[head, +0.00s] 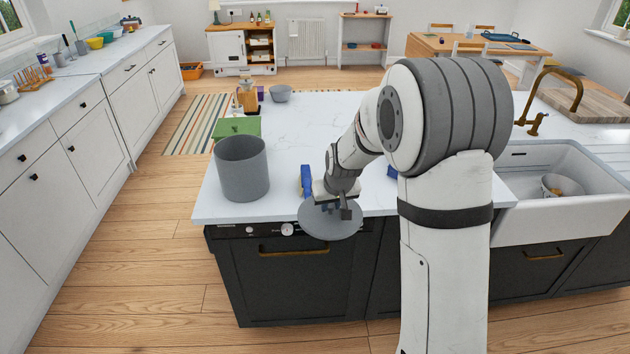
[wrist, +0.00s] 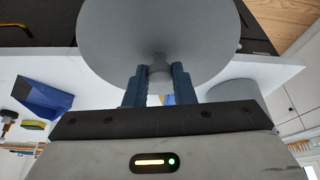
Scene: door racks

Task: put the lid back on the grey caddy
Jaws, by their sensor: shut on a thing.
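The grey caddy (head: 242,170) stands upright and open-topped near the left front corner of the island worktop. Part of it also shows at the right in the wrist view (wrist: 236,95). The round grey lid (head: 328,222) is in my gripper (head: 338,203), to the right of the caddy and apart from it, overlapping the worktop's front edge in the head view. In the wrist view my gripper (wrist: 159,78) is shut on the knob of the lid (wrist: 160,30). The caddy's floor is hidden.
A blue item (head: 306,181) stands between caddy and lid. Another blue item (head: 392,172) is partly hidden by my arm. A white sink (head: 555,205) is at right. The middle worktop (head: 310,125) is clear.

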